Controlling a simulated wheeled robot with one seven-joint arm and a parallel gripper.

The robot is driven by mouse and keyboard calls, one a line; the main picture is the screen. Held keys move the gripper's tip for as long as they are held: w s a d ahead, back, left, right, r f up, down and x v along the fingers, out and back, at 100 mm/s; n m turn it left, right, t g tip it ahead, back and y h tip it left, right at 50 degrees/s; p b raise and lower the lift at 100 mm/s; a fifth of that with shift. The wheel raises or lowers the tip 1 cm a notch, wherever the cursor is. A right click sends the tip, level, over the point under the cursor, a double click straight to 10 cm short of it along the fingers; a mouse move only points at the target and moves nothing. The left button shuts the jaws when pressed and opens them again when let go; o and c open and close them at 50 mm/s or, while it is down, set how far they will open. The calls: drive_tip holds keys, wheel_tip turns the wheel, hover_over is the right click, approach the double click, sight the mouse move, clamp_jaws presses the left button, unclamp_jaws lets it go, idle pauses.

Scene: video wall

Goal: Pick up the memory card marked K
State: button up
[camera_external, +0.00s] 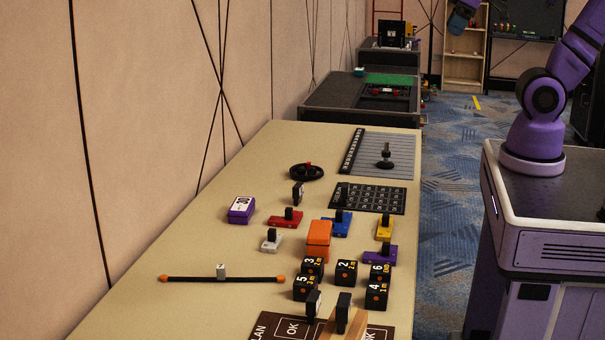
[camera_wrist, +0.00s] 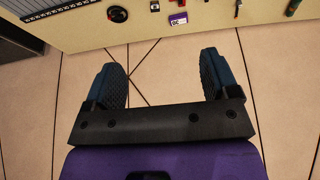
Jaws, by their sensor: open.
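I cannot make out a memory card marked K, because letters on the small pieces are too small to read. Small black upright pieces stand on the long table (camera_external: 225,255): one (camera_external: 298,193) near the black wheel, and two (camera_external: 314,304) (camera_external: 343,310) at the near end. Which of these, if any, is a card, I cannot tell. My gripper shows in the wrist view (camera_wrist: 160,82) with its two blue fingers spread and nothing between them. The wall lies behind them. In the external view its dark end (camera_external: 462,17) is partly cut off at the top, away from the table.
Red (camera_external: 286,217), blue (camera_external: 338,226), yellow (camera_external: 385,229) and purple (camera_external: 380,255) knobbed blocks, an orange block (camera_external: 318,240) and numbered black cubes (camera_external: 346,271) crowd the table's right half. A purple box (camera_external: 241,211) and a black rod (camera_external: 190,279) lie left.

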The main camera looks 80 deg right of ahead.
drive_tip(key=w+d+f+g, duration=0.15)
drive_tip(key=w+f, duration=0.35)
drive_tip(key=w, duration=0.6)
drive_tip(key=g, duration=0.3)
hover_over(345, 185)
drive_tip(key=s, duration=0.1)
drive_tip(key=shift+n, duration=0.3)
drive_tip(key=f, duration=3.6)
drive_tip(key=shift+d+f, duration=0.4)
wheel_tip(345, 185, down, 6)
drive_tip(key=shift+r, duration=0.25)
drive_tip(key=shift+w+a+f, duration=0.1)
drive_tip(key=shift+w+f, duration=0.05)
drive_tip(key=shift+f, duration=0.75)
drive_tip(key=shift+w+a+f, duration=0.15)
drive_tip(key=shift+w+f, duration=0.05)
drive_tip(key=shift+f, duration=0.65)
drive_tip(key=shift+w+a+f, duration=0.1)
drive_tip(key=shift+w+f, duration=0.05)
drive_tip(key=shift+f, duration=0.75)
drive_tip(key=c, duration=1)
drive_tip(key=shift+r, duration=0.2)
